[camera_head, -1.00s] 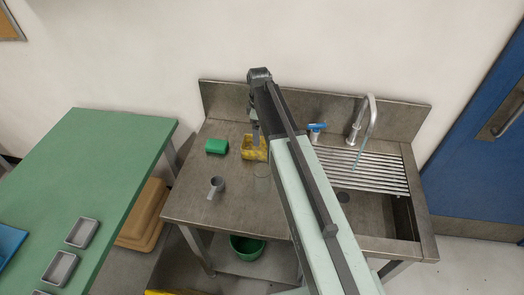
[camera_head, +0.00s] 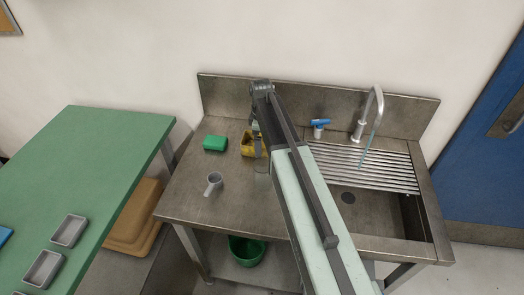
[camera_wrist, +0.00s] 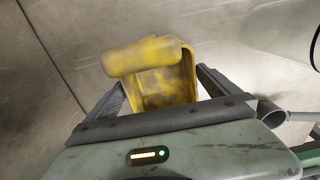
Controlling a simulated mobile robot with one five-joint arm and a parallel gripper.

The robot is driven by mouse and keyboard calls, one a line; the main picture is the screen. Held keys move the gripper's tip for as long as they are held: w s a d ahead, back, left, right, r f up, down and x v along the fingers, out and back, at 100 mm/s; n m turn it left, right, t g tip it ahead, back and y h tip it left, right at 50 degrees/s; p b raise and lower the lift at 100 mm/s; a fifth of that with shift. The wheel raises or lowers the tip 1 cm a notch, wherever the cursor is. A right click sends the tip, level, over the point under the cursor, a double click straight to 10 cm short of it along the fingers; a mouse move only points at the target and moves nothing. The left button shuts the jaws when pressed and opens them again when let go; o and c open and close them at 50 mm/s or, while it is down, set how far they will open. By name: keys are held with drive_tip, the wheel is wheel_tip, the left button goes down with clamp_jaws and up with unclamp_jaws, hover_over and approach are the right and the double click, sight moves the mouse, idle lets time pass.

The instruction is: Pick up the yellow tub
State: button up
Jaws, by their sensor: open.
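The yellow tub (camera_head: 246,147) stands on the steel sink bench, left of the ribbed drainer, partly hidden by my gripper (camera_head: 257,143). In the wrist view the tub (camera_wrist: 168,92) lies between the two fingers of my gripper (camera_wrist: 160,79), its hollow facing the camera and a thick rounded yellow part across its far end. The fingers are open, one on each side. I cannot tell whether either touches it.
A green block (camera_head: 215,143) and a grey cup with a handle (camera_head: 214,183) stand left on the bench. A clear glass (camera_head: 262,170) is close to my arm. The blue-handled item (camera_head: 320,126) and tap (camera_head: 371,110) are right. A raised back wall (camera_head: 225,98) edges the bench.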

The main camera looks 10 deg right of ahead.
drive_tip(key=c, duration=1.3)
wheel_tip(320, 180, up, 10)
drive_tip(key=p, duration=1)
drive_tip(key=shift+d+r, duration=0.1)
